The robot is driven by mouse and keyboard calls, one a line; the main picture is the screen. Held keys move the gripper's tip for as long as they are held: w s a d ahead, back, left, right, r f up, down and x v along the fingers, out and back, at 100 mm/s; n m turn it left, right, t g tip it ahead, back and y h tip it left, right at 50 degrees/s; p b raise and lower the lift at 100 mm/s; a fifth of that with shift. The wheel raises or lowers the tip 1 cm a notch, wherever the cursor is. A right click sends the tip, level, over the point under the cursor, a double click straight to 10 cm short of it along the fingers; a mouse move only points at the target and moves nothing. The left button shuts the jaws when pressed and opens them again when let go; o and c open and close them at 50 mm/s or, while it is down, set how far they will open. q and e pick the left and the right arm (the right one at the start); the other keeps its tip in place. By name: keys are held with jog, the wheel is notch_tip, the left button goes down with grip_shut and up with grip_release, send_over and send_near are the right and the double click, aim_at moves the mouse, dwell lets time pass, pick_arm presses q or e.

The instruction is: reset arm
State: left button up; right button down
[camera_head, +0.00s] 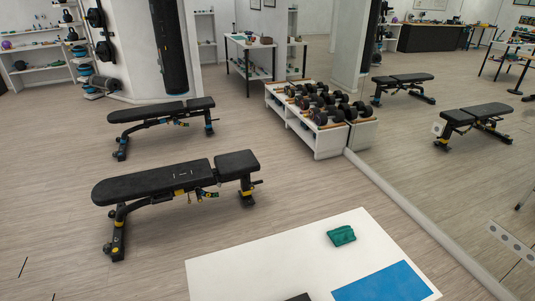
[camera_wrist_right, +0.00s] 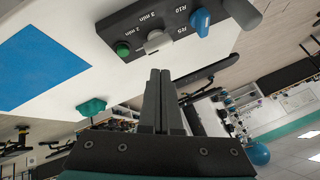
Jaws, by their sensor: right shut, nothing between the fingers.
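My right gripper (camera_wrist_right: 159,74) shows in the right wrist view, its two dark fingers pressed together with nothing between them. It is apart from the white table (camera_head: 235,271), and the picture there is turned well over. A dark board (camera_wrist_right: 130,25) with a green, a grey and a blue knob and white labels such as "3 min" and "R10" lies near the fingertips in that view. A small green object (camera_head: 341,236) lies on the table; it also shows in the wrist view (camera_wrist_right: 92,107). Neither gripper shows in the head view, and my left gripper is not seen.
A blue rectangle (camera_head: 385,284) covers part of the table. Two black benches (camera_head: 165,181) (camera_head: 160,113) stand on the floor to the left. A white rack (camera_head: 315,139) holds several dumbbells beside a mirrored wall. Open floor lies between the benches and table.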

jog(key=s+d+r+n+g+h, duration=0.2)
jog(key=s+d+r, duration=0.1)
jog(key=s+r, duration=0.4)
jog(key=s+d+r+n+g+h, duration=0.1)
jog(key=s+d+r+h, duration=0.2)
jog(key=s, duration=0.6)
notch_tip(320, 180, down, 30)
jog(key=s+g+y+b, duration=0.1)
jog(key=s+b, duration=0.1)
jog(key=b, duration=0.8)
jog(key=s+d+f+b, duration=0.1)
jog(key=s+f+b, duration=0.2)
jog(key=s+f, duration=0.2)
jog(key=s+d+f+g+b, duration=0.1)
jog(key=s+f+b, duration=0.2)
jog(key=f, duration=0.8)
jog(key=s+d+f+b, duration=0.1)
jog(key=s+f+b, duration=0.2)
jog(key=s+f, duration=0.4)
jog(key=shift+f+n+g, duration=0.3)
jog(key=shift+f, duration=0.25)
